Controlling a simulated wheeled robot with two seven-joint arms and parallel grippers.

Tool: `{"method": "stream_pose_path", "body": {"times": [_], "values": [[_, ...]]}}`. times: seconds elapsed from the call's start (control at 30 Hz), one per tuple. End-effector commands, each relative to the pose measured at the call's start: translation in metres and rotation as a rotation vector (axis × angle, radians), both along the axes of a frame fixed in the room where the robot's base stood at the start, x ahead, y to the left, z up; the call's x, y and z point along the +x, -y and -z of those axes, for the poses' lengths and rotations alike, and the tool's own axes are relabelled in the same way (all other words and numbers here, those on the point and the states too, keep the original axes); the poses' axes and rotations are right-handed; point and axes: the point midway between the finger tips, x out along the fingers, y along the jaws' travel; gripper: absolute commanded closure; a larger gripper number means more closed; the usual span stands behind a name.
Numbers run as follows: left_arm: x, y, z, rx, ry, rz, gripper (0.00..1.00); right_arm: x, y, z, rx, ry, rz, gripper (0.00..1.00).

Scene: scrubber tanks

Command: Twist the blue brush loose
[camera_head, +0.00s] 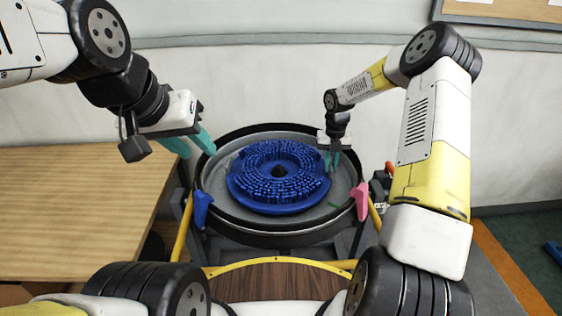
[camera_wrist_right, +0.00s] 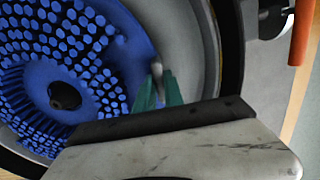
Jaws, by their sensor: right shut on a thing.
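The round blue brush (camera_head: 278,176), with bristles up and a dark central hole, lies in a grey round tank (camera_head: 225,210) with a black rim. My right gripper (camera_head: 331,162) is at the brush's far right edge, inside the tank. In the right wrist view, its green fingers (camera_wrist_right: 158,88) are close together at the edge of the blue brush (camera_wrist_right: 60,60), shut on that edge. The exact contact is partly hidden by the gripper body. My left gripper (camera_head: 197,150) is open and empty, with its fingers apart near the tank's left rim.
A blue clip (camera_head: 202,209) and a pink clip (camera_head: 361,200) sit on the tank's left and right sides. A yellow rail (camera_head: 275,264) curves in front. A wooden table (camera_head: 80,210) stands at the left. A wall is close behind the tank.

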Motion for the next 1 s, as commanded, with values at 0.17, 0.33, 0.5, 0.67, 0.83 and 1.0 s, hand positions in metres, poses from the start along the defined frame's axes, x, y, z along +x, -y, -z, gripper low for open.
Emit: {"method": "stream_pose_path", "body": {"times": [0.17,0.33,0.5,0.67,0.83,1.0], "values": [[0.0,0.0,0.0,0.0,0.0,0.0,0.64,0.004,0.001,0.0,-0.001,-0.001,-0.027,0.78],[0.0,0.0,0.0,0.0,0.0,0.0,0.64,0.004,0.0,0.0,-0.001,0.0,-0.026,0.62],[0.0,0.0,0.0,0.0,0.0,0.0,0.64,0.003,0.002,0.002,-0.004,-0.006,-0.026,0.62],[0.0,0.0,0.0,0.0,0.0,0.0,0.64,0.004,0.001,-0.009,-0.002,0.0,-0.025,0.62],[0.0,0.0,0.0,0.0,0.0,0.0,0.64,0.005,0.001,-0.038,-0.002,0.002,-0.024,0.62],[0.0,0.0,0.0,0.0,0.0,0.0,0.64,0.005,0.001,-0.064,-0.001,0.002,-0.025,0.62]]}}
